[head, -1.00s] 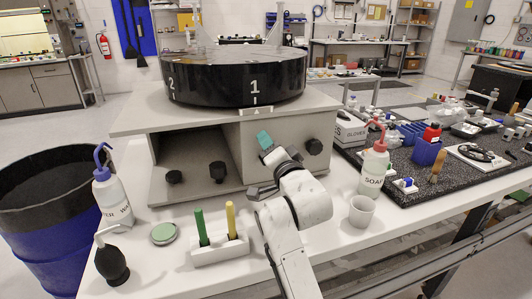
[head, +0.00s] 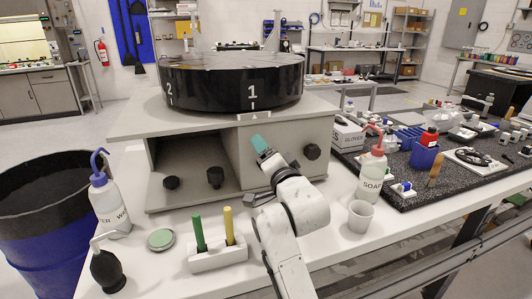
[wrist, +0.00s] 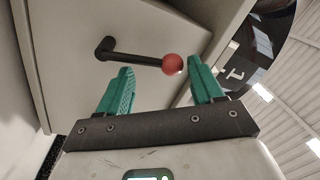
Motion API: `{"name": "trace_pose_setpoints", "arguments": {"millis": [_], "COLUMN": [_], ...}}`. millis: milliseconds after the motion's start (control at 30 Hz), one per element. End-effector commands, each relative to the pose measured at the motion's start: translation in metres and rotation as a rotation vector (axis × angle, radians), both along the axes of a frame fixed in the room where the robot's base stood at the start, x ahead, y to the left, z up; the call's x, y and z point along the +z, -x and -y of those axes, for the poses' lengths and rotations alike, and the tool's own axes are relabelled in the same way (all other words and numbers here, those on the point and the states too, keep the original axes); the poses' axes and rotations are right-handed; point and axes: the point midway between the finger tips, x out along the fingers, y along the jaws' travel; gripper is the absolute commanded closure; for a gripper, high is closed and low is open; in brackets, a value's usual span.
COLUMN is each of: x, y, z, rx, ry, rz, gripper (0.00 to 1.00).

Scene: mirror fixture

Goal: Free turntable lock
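The black turntable (head: 235,85), marked 1 and 2, sits on a grey housing (head: 130,125). My gripper (head: 260,143), with teal fingers, is in front of the housing's right front panel, below the number 1. In the wrist view my gripper (wrist: 159,68) is open and empty. A black lever (wrist: 135,58) with a red ball knob (wrist: 172,64) stands out from the panel. The red ball appears between the fingertips, a little nearer the right finger; contact cannot be told. The red ball is not visible in the head view.
Black knobs, one at the right (head: 312,151), sit along the housing front. On the bench are a holder (head: 218,256) with green and yellow sticks, a white cup (head: 361,216), a soap bottle (head: 372,172), a water bottle (head: 110,205) and a black blower bulb (head: 107,272).

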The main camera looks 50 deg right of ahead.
Motion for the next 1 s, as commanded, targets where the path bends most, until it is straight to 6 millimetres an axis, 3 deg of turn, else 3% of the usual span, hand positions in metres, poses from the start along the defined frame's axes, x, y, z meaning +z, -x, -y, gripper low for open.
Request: {"name": "trace_pose_setpoints", "arguments": {"millis": [267, 700, 1000], "x": [0.001, -0.009, -0.01], "y": [0.007, 0.072, 0.091], "z": [-0.003, -0.045, -0.058], "rx": [-0.003, 0.001, 0.001], "ry": [0.005, 0.003, 0.002], "rz": [0.005, 0.002, 0.001], "gripper": [0.34, 0.34, 0.34]}}
